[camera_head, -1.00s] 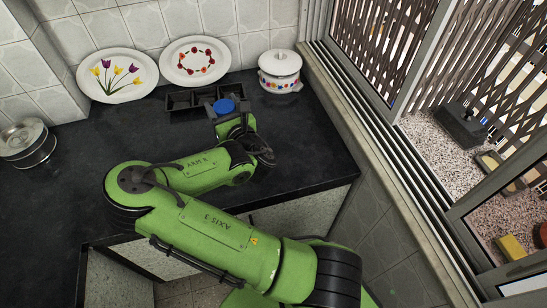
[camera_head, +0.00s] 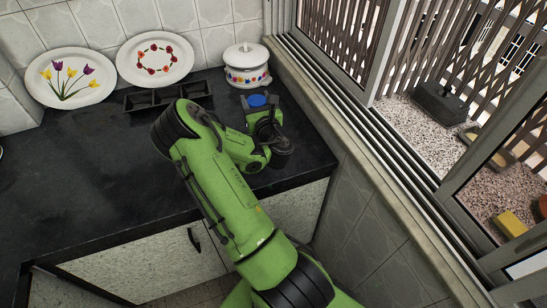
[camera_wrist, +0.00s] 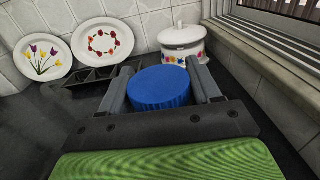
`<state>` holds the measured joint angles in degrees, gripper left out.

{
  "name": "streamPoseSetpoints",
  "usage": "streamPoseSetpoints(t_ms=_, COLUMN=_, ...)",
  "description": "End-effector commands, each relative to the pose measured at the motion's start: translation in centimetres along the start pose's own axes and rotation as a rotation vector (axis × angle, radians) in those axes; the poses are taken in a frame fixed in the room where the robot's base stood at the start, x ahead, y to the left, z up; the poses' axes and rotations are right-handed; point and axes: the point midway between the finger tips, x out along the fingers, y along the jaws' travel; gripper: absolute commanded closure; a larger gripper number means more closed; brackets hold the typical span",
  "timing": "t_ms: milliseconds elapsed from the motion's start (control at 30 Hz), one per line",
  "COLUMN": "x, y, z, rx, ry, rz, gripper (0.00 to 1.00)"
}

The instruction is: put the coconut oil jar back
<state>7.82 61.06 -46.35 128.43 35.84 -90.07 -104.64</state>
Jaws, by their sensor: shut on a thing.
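The jar with the blue lid (camera_head: 258,100) is held between the fingers of my gripper (camera_head: 260,108), to the right of the black tray and in front of the white pot. In the wrist view the blue lid (camera_wrist: 160,88) fills the gap between the two grey fingers (camera_wrist: 161,92), one on each side. The jar's body below the lid is mostly hidden, and I cannot tell its height above the counter. The black divided tray (camera_head: 168,107) stands on the counter in front of the plates; its visible compartments look empty.
A white lidded pot (camera_head: 247,66) stands close behind the jar. A tulip plate (camera_head: 70,78) and a flower-ring plate (camera_head: 154,60) lean on the tiled wall. The window ledge (camera_head: 330,128) borders the right. The dark counter (camera_head: 85,165) is clear on the left.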

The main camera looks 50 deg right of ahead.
Motion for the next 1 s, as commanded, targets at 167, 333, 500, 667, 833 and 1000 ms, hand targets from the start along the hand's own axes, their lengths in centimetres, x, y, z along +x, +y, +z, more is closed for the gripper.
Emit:
streamPoseSetpoints(t_ms=167, x=-0.5, y=-5.4, z=-2.0, rx=-0.003, ry=-0.003, rz=-0.087, gripper=0.91)
streamPoseSetpoints(t_ms=333, x=-0.6, y=-6.2, z=-4.8, rx=0.001, ry=-0.003, rz=-0.100, gripper=0.91)
streamPoseSetpoints(t_ms=500, x=-0.6, y=-6.2, z=-8.0, rx=-0.001, ry=-0.003, rz=-0.100, gripper=0.91)
streamPoseSetpoints(t_ms=667, x=-0.6, y=-6.2, z=-11.0, rx=-0.001, ry=-0.003, rz=-0.100, gripper=0.91)
streamPoseSetpoints(t_ms=833, x=-0.6, y=-6.1, z=-11.9, rx=-0.003, ry=-0.003, rz=-0.098, gripper=0.91)
streamPoseSetpoints(t_ms=1000, x=-0.6, y=-6.1, z=-11.7, rx=-0.004, ry=-0.003, rz=-0.098, gripper=0.91)
